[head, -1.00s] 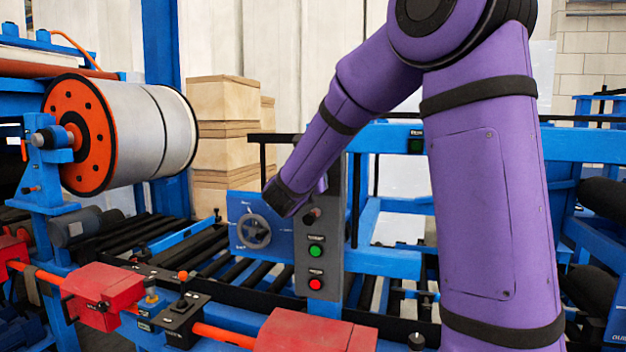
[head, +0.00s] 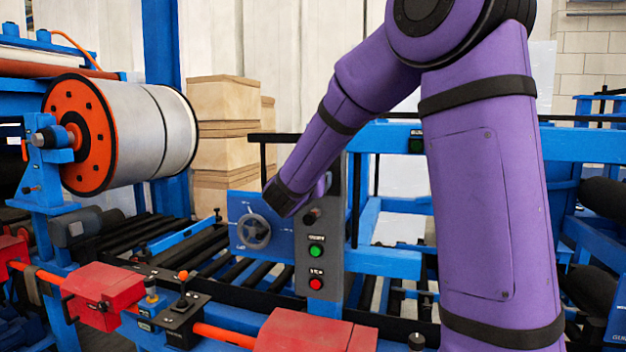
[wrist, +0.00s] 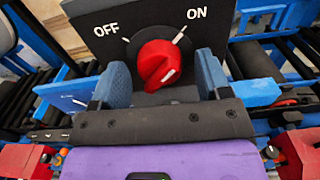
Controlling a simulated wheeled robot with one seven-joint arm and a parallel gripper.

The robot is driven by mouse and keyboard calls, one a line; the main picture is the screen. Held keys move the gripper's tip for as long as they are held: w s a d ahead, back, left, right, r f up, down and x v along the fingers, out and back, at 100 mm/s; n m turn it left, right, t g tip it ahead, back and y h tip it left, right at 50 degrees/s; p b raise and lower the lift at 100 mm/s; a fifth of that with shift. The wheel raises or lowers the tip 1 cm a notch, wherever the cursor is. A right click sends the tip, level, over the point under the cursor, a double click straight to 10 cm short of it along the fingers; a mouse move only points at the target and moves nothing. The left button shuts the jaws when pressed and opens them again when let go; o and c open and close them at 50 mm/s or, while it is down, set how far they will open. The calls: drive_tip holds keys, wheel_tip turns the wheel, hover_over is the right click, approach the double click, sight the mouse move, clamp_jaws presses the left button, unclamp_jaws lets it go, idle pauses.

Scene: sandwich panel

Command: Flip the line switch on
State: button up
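The line switch is a red rotary knob (wrist: 157,62) on a dark panel (wrist: 100,22) in the wrist view. The panel is lettered OFF at upper left and ON at upper right, each with a white tick. A white mark on the knob shows at its lower right. My gripper (wrist: 163,66) is open, with one blue finger on each side of the knob and a gap visible to both. Whether the fingertips reach past the knob's face is unclear. In the head view my dark wrist end (head: 287,197) hides the red knob at the grey control post (head: 332,255).
Below my wrist the post carries a dark knob (head: 312,215), a green button (head: 316,251) and a red button (head: 316,284). A handwheel (head: 254,231) sits just left. Rollers and red boxes (head: 103,291) lie in front. A large roll (head: 150,135) stands at left.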

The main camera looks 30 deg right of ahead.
drive_tip(key=v, duration=1.1)
drive_tip(key=shift+d, duration=0.1)
idle(0.4)
